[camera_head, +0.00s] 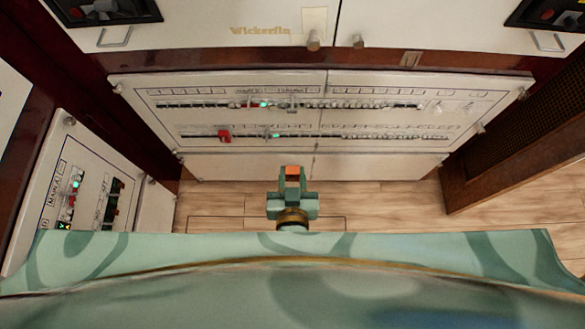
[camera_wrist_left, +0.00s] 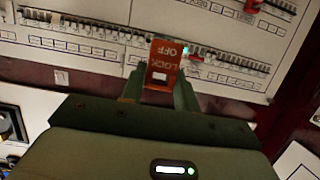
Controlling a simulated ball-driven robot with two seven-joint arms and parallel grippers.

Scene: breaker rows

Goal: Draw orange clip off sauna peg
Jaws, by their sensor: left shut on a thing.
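My left gripper (camera_head: 292,186) is shut on an orange clip (camera_head: 292,172), with the clip standing up between the fingertips. In the left wrist view the clip (camera_wrist_left: 163,66) shows the lettering LOCK OFF and a small white slot, and the gripper's fingers (camera_wrist_left: 160,92) close on its lower part. In the head view the gripper and clip are in front of the lower edge of the white breaker panel (camera_head: 320,160); I cannot tell how far apart they are. I cannot make out a sauna label or peg. My right gripper is not in view.
The panel carries two breaker rows, with green lights and a red block (camera_head: 224,135) on the lower row. A side panel (camera_head: 85,185) stands at left and a dark wooden cabinet (camera_head: 515,170) at right. Wooden floor (camera_head: 390,210) shows clear between them.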

